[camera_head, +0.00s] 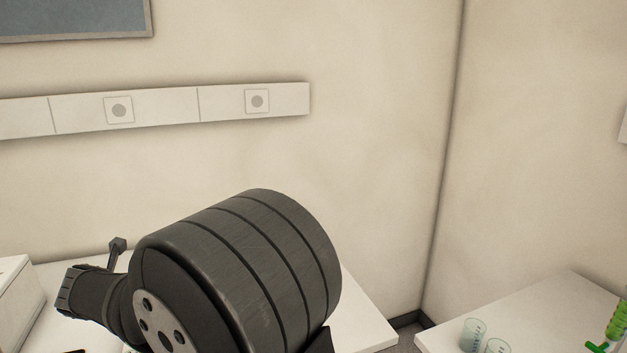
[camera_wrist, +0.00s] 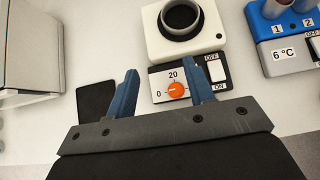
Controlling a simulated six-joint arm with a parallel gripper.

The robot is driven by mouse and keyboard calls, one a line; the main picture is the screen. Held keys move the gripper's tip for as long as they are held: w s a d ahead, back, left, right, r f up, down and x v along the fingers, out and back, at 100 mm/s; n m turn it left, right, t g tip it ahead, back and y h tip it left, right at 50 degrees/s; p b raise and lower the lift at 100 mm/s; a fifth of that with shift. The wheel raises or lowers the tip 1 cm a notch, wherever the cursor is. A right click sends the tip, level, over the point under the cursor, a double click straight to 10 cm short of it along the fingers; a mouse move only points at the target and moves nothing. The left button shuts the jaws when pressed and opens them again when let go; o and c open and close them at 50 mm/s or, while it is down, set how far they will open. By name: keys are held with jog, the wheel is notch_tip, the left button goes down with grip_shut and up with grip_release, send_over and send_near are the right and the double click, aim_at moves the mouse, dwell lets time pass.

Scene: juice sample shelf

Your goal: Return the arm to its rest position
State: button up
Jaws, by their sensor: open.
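My gripper (camera_wrist: 158,92) shows in the wrist view with its two blue fingers apart and nothing between them. It is over a white bench top (camera_wrist: 55,135). Beyond the fingers is a white device with a dark round well (camera_wrist: 181,16), an orange dial (camera_wrist: 177,90) marked 0 and 20, and a switch (camera_wrist: 216,70). In the head view my dark arm fills the lower middle and hides much of the bench; the gripper's fingers cannot be made out there.
A blue and grey device (camera_wrist: 287,47) labelled 6 °C stands at the right in the wrist view. A pale box (camera_wrist: 42,45) stands at the left, near a black pad (camera_wrist: 95,100). In the head view, clear cups (camera_head: 472,334) and a green item (camera_head: 617,322) are on a right-hand table (camera_head: 545,305).

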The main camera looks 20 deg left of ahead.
jog(key=w+a+f, duration=0.1)
jog(key=w+a, duration=0.2)
jog(key=w, duration=0.4)
jog(key=w+a+f, duration=0.1)
jog(key=w+a, duration=0.3)
jog(key=w, duration=0.3)
jog(key=shift+a+f, duration=0.15)
